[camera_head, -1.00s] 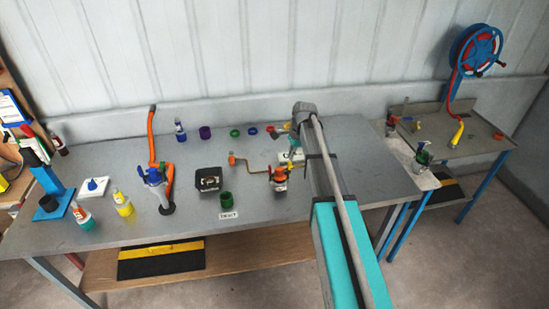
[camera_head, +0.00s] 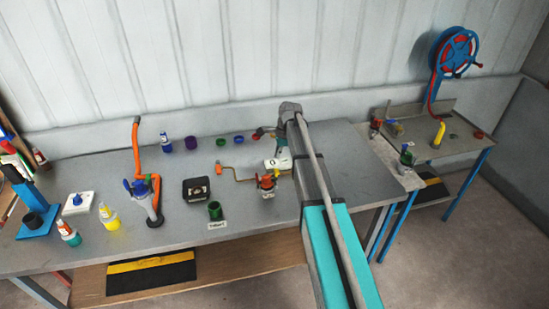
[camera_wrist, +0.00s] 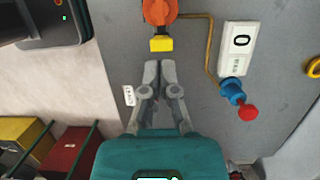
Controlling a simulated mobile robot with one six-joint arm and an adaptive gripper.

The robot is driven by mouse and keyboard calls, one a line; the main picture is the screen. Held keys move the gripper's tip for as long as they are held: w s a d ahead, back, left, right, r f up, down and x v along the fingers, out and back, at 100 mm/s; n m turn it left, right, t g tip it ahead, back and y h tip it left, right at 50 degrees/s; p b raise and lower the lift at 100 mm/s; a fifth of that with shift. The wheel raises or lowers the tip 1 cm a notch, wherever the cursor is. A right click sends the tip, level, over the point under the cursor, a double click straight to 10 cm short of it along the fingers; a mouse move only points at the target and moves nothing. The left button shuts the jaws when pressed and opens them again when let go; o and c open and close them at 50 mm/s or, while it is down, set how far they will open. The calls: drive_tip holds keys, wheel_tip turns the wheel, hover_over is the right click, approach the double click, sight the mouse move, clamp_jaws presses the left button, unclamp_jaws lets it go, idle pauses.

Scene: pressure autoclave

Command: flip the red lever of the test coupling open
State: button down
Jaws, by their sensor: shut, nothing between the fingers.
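My gripper (camera_wrist: 158,72) is shut and empty in the wrist view, fingertips together just below the yellow block of an orange-red round fitting (camera_wrist: 160,11). A small gap shows between them. To the right, a blue fitting (camera_wrist: 231,90) carries a red ball-shaped end (camera_wrist: 247,112), at the foot of a white box reading 0 (camera_wrist: 238,45). I cannot tell for sure which fitting is the test coupling. In the head view a red-orange fitting (camera_head: 266,182) stands left of my arm, which hides my gripper there.
A thin copper pipe (camera_wrist: 210,45) runs beside the orange fitting. A small white label (camera_wrist: 129,95) lies left of my fingers. In the head view, a green cup (camera_head: 214,210) and a black box (camera_head: 196,190) stand further left.

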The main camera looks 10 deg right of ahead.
drive_tip(key=b, duration=0.9)
approach(261, 182)
drive_tip(key=shift+d+f, duration=0.45)
drive_tip(key=shift+f, duration=0.35)
drive_tip(key=shift+d+f, duration=0.4)
drive_tip(key=shift+f, duration=0.4)
drive_tip(key=shift+d+f, duration=0.45)
drive_tip(key=shift+f, duration=0.35)
drive_tip(key=shift+a+r, duration=0.1)
drive_tip(key=shift+a, duration=1.95)
drive_tip(key=shift+a, duration=0.15)
drive_tip(key=shift+p, duration=0.3)
drive_tip(key=shift+a+h, duration=0.25)
drive_tip(key=shift+h, duration=0.25)
